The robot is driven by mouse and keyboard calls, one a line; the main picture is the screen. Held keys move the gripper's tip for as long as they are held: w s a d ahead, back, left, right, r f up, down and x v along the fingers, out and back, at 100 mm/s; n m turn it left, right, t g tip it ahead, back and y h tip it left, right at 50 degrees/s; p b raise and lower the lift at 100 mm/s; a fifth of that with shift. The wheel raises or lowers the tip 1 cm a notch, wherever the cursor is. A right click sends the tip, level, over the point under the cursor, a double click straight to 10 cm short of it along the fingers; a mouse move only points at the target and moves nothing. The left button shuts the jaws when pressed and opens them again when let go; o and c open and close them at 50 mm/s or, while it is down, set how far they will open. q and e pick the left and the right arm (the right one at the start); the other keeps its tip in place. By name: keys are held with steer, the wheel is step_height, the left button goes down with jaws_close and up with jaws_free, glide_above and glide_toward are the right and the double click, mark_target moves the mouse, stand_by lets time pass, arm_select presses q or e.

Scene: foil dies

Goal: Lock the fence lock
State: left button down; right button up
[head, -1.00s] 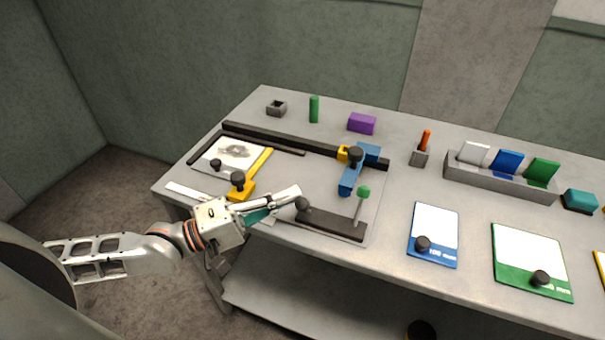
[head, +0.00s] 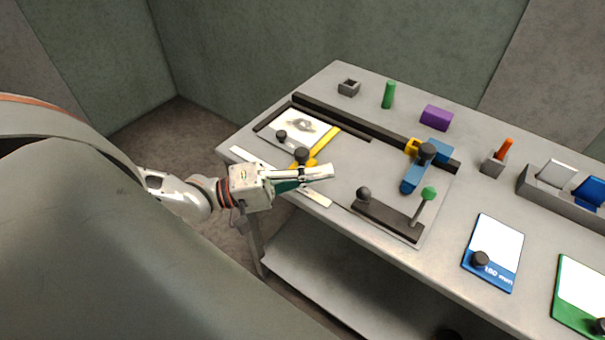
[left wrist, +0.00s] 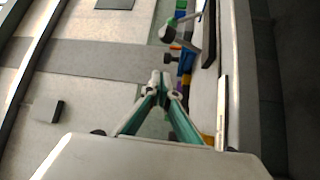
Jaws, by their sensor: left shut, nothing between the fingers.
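A blue sliding piece with a black knob (head: 426,152) sits at the dark rail (head: 350,119) at the back of the fixture plate. A small yellow part (head: 411,147) is at its left side; I cannot tell for certain which piece is the fence lock. A dark bar (head: 390,216) in front carries a dark ball knob (head: 363,194) and a lever with a green ball (head: 429,193). My left gripper (head: 331,171) is shut and empty, above the plate's front left, left of the dark knob. The left wrist view shows its closed fingertips (left wrist: 160,80). My right gripper is out of view.
A yellow arm with a black knob (head: 303,155) lies beside a white pad (head: 300,125) at the left. A green cylinder (head: 388,95), a purple block (head: 435,117) and an orange peg (head: 504,149) stand behind. A blue-edged card (head: 494,245) lies at the right.

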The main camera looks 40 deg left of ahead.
arm_select(q)
steer(key=shift+f+v, duration=0.25)
steer(key=shift+v, duration=1)
steer(key=shift+s+a, duration=0.25)
steer(key=shift+a, duration=0.25)
